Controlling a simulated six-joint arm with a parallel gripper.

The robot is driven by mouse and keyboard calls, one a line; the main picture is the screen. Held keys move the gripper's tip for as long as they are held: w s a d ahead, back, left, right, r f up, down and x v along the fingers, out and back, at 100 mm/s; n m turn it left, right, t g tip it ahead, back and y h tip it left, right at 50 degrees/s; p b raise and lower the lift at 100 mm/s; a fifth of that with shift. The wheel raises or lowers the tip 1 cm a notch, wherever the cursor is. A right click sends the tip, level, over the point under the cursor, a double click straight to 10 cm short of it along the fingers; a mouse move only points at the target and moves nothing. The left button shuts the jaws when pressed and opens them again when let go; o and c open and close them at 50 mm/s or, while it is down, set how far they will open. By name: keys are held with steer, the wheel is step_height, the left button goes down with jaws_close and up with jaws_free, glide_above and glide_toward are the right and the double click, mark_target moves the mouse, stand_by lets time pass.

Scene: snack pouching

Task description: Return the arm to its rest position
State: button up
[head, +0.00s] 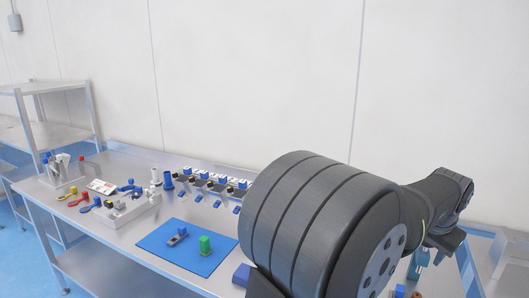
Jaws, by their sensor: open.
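My arm fills the right foreground, with a large ribbed dark joint nearest the camera. Farther links reach to the right and bend down over the right end of the table. The jaws of my gripper do not show clearly; they are hidden behind the arm or too small to make out. A metal table (145,236) runs across below the arm.
A row of small dispensers with blue parts (209,187) stands along the back of the table. Tools and a white fixture (128,211) sit at the left. A metal shelf (45,130) stands beyond the left end. Small blue items lie near the arm at right.

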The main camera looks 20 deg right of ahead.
steer(key=shift+w+a+r+m, duration=0.1)
steer(key=shift+w+a+m, duration=0.1)
steer(key=shift+m, duration=0.3)
steer(key=shift+d, duration=0.1)
steer(key=shift+s+d+f+n+t, duration=0.15)
steer(key=shift+s+d+f+n, duration=0.25)
steer(key=shift+n, duration=0.85)
steer(key=shift+s+d+f+n+t, duration=0.2)
steer(key=shift+s+n, duration=0.4)
steer(key=shift+n, duration=0.7)
steer(key=shift+s+d+f+n+t, duration=0.15)
steer(key=shift+s+d+n, duration=0.3)
steer(key=shift+n, duration=0.8)
steer(key=shift+a, duration=0.1)
